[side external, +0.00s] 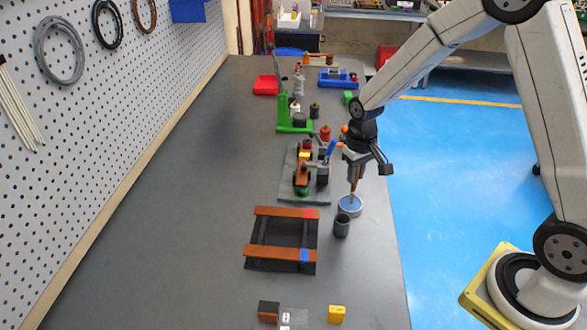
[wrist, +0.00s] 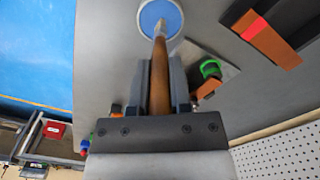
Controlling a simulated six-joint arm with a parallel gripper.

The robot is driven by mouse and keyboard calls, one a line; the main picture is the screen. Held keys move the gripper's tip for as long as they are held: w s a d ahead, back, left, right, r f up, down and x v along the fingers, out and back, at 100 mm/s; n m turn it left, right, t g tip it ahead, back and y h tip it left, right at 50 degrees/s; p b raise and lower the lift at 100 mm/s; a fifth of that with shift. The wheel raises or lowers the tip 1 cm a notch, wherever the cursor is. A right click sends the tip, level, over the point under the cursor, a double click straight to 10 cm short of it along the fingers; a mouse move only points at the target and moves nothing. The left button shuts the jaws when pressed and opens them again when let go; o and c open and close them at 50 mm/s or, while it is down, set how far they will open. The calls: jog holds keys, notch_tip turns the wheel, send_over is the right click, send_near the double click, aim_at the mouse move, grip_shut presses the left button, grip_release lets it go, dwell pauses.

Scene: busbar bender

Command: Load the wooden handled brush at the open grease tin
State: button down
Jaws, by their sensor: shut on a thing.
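The wooden handled brush (wrist: 160,75) is held between the fingers of my gripper (side external: 356,176), which is shut on its brown handle. In the side view the brush (side external: 354,188) points down, and its tip is at the grease tin (side external: 349,209). The tin is a round, open, pale-walled tin with blue inside. In the wrist view the brush tip overlaps the tin's blue inside (wrist: 152,14). I cannot tell how deep the tip is, or whether it touches the grease.
A dark grey cup (side external: 341,226) stands just in front of the tin. A frame with two brown bars (side external: 286,212) lies to the left. The bender on its grey plate (side external: 310,191) stands behind. The bench's left side is clear; its right edge is close to the tin.

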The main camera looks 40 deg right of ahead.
jog(key=shift+f, duration=0.6)
dwell(1.7)
jog(key=shift+r, duration=0.1)
jog(key=shift+r, duration=3.45)
jog(key=shift+f, duration=0.1)
jog(key=shift+n, duration=0.9)
jog(key=s+d+f, duration=0.1)
jog(key=d+f, duration=0.1)
jog(key=f, duration=0.1)
jog(key=shift+s+d, duration=0.2)
jog(key=shift+s, duration=0.2)
